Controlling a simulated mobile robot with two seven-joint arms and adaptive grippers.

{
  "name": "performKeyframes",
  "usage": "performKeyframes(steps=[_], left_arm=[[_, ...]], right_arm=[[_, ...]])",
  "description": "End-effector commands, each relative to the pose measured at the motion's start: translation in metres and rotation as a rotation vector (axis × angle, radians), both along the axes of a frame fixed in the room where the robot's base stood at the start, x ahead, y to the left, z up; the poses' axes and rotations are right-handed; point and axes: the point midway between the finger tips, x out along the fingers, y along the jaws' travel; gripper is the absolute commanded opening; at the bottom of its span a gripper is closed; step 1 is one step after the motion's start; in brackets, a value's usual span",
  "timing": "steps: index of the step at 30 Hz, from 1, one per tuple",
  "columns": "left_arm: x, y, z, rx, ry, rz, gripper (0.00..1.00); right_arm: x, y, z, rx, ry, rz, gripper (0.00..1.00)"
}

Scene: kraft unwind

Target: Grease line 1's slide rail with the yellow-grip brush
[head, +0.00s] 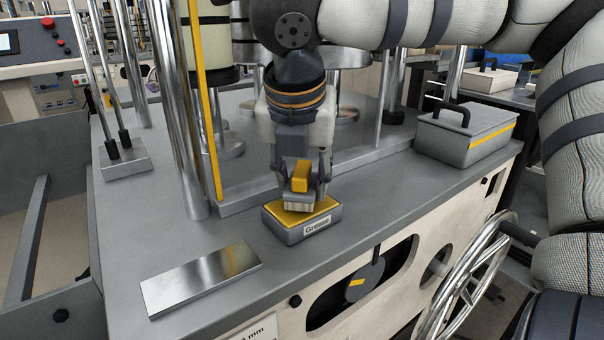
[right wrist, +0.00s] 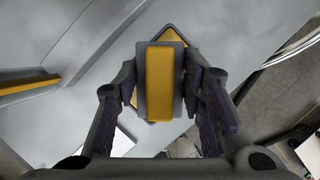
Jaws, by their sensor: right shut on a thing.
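My right gripper (head: 304,170) is shut on the yellow-grip brush (head: 300,181), a grey block with a yellow handle and pale bristles. The brush also shows between the fingers in the right wrist view (right wrist: 166,80). It is held upright at the grease tray (head: 289,235), a grey box labelled "Grease" with a yellow top. The bristles are over the yellow top; I cannot tell if they touch it. A shiny flat metal plate (head: 202,277), which looks like the slide rail, lies on the grey bench to the left of the tray. My left gripper is not in view.
A grey toolbox (head: 465,134) with a black handle stands at the back right of the bench. Chrome posts (head: 178,110) rise behind the plate. A spoked handwheel (head: 468,275) is at the front right. The bench (head: 150,238) is clear around the plate.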

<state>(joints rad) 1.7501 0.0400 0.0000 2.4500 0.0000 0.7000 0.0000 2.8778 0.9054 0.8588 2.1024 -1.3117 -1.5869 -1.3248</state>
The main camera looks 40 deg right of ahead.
Motion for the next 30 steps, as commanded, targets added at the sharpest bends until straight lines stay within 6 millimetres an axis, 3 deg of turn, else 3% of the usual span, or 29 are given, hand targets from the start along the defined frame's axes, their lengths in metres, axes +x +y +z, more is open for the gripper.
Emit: performKeyframes(steps=[30], left_arm=[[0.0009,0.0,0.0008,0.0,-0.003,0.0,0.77]], right_arm=[[0.0002,0.0,-0.0097,-0.001,-0.001,0.0,0.14]])
